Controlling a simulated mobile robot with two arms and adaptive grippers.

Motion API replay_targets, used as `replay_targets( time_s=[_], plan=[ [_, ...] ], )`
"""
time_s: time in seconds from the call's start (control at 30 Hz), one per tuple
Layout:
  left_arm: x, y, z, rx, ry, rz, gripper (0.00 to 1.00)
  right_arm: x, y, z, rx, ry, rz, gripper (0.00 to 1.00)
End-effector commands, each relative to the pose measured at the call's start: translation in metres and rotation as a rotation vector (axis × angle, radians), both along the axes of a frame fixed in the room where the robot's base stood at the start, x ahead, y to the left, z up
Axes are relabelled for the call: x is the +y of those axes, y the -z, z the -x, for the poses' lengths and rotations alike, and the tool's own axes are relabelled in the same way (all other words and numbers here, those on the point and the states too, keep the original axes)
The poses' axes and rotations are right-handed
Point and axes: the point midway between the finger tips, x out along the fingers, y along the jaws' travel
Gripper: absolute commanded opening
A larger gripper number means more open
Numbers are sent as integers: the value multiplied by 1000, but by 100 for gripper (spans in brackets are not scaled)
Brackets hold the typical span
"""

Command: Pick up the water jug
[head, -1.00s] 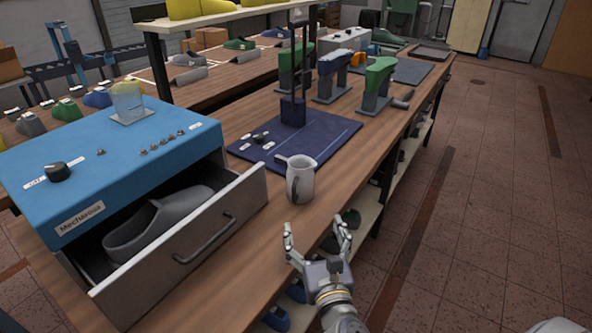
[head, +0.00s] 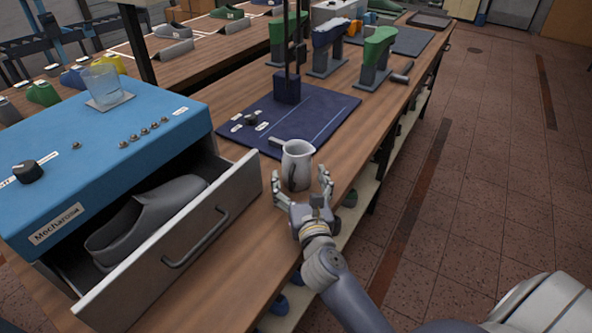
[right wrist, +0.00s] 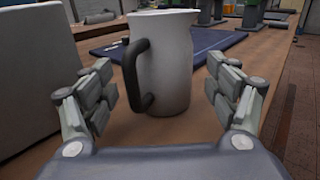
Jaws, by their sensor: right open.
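The water jug (head: 296,163) is a small light grey pitcher with a dark handle. It stands upright on the wooden workbench, just in front of the dark blue mat. In the right wrist view the jug (right wrist: 168,65) stands between and slightly beyond the open fingers, its dark handle (right wrist: 134,75) facing my palm and a little left. My right gripper (head: 299,190) is open and empty at the near side of the jug, a finger to each side. No grip on the jug shows. My left gripper is not in view.
An open drawer (head: 190,245) with a grey shoe last (head: 150,215) juts out left of the jug from a blue machine (head: 95,150). The dark blue mat (head: 320,115) and green-topped stands (head: 376,58) lie behind. The bench's right edge is close to the jug.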

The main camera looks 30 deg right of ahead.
Motion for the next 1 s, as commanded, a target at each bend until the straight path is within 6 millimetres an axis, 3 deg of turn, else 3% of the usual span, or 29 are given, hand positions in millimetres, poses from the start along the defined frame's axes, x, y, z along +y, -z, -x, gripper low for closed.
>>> replay_targets(
  time_s=[0.03,0.17,0.53,0.8,1.0],
  plan=[
    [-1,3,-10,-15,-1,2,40,-4,1,-9,-3,1,4,80],
    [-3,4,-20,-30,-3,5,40,-10,1,-25,-2,1,2,80],
    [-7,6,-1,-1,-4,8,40,-13,1,-35,0,1,1,80],
    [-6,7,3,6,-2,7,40,-13,1,-35,0,1,0,26],
    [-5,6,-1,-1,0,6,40,-13,0,-35,-2,0,1,26]
  ],
)
